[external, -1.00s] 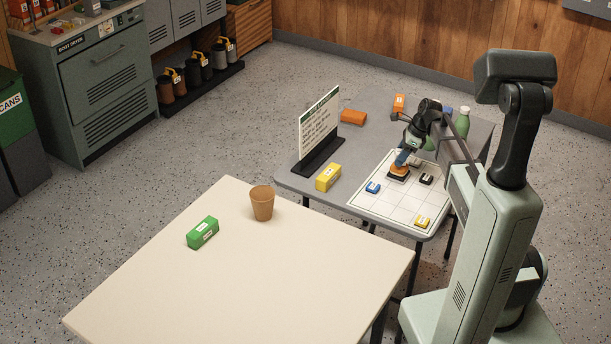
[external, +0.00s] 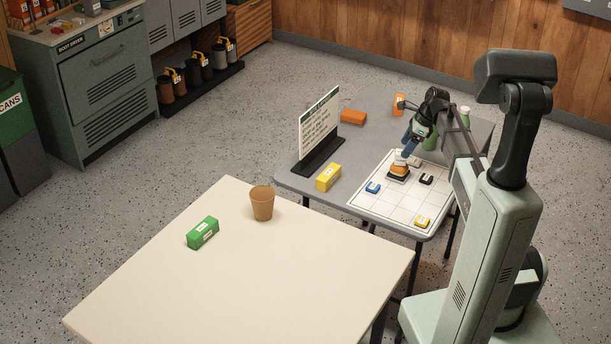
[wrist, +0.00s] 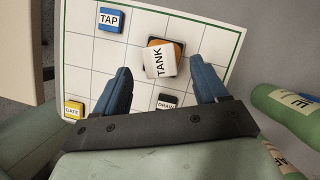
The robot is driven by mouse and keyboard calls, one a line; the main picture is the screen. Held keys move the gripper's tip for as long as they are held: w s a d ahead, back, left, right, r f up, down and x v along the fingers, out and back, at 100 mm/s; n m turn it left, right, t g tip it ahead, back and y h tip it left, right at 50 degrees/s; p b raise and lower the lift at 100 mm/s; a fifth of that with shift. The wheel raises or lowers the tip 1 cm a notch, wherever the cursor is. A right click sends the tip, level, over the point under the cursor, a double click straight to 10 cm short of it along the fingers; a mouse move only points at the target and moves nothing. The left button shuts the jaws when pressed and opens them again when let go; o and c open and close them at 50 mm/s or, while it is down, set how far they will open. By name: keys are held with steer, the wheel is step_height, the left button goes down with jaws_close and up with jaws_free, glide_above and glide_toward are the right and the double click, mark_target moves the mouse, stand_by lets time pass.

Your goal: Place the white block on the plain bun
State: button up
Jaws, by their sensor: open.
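The white block (wrist: 159,61), labelled TANK in the wrist view, rests slightly turned on an orange piece (wrist: 176,46) in a dark square holder. The orange piece is mostly covered, so I cannot tell whether it is the plain bun. In the external view the white block (external: 400,163) sits on top of the orange piece (external: 398,171) on the gridded board (external: 400,208). My gripper (wrist: 163,76) is open. Its blue fingers are spread left and right of the white block, apart from it. In the external view my gripper (external: 407,151) is just above the stack.
A blue TAP tile (wrist: 110,18), a yellow GATE tile (wrist: 73,109) and a black DRAIN tile (wrist: 167,101) lie on the board. A green bottle (wrist: 285,106) lies to the right. A standing sign (external: 319,122) and yellow block (external: 328,177) are left of the board.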

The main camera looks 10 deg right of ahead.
steer(key=v, duration=0.7)
